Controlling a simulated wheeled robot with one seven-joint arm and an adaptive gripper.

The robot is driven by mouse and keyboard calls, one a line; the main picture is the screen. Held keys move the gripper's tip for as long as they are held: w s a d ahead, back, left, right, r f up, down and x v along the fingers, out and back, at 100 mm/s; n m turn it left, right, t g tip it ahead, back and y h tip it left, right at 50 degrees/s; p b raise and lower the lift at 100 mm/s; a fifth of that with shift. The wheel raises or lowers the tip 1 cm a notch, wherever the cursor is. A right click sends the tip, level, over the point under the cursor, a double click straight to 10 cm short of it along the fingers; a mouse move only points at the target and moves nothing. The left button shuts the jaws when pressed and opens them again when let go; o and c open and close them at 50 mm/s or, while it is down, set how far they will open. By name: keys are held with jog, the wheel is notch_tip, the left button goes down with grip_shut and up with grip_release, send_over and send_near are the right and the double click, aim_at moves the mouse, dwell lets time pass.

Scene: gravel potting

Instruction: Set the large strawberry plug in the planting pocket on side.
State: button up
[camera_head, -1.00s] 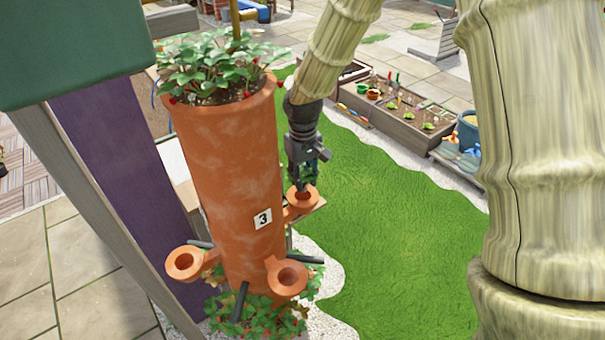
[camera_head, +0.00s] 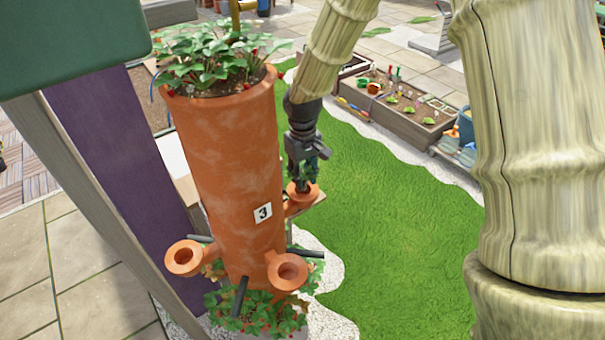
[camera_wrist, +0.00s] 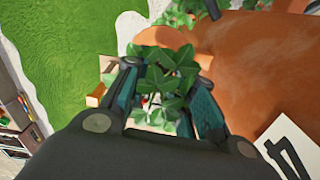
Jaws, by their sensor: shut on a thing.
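My gripper (camera_head: 306,165) is at the right side of the tall terracotta strawberry planter (camera_head: 235,150), just over the planting pocket on that side (camera_head: 299,201). In the wrist view my gripper (camera_wrist: 165,105) is shut on the large strawberry plug (camera_wrist: 170,78), whose green leaves show between the two fingers. The plug's lower part is hidden, so I cannot tell how deep it sits in the pocket. In the head view only a little of its dark green leaf shows beside the fingers.
Two other pockets, at lower left (camera_head: 184,257) and lower front (camera_head: 288,271), look empty. Strawberry leaves fill the planter's top (camera_head: 215,60) and surround its foot. Dark rods stick out near the pockets. A wooden planting box (camera_head: 405,115) stands beyond the open grass (camera_head: 400,200).

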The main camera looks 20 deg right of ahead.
jog(key=shift+f+b, duration=0.35)
jog(key=shift+f, duration=0.8)
dwell(0.4)
jog(key=o, duration=1.3)
jog(key=shift+c, duration=0.2)
jog(key=shift+r+p, duration=3.5)
jog(key=shift+r, duration=1.1)
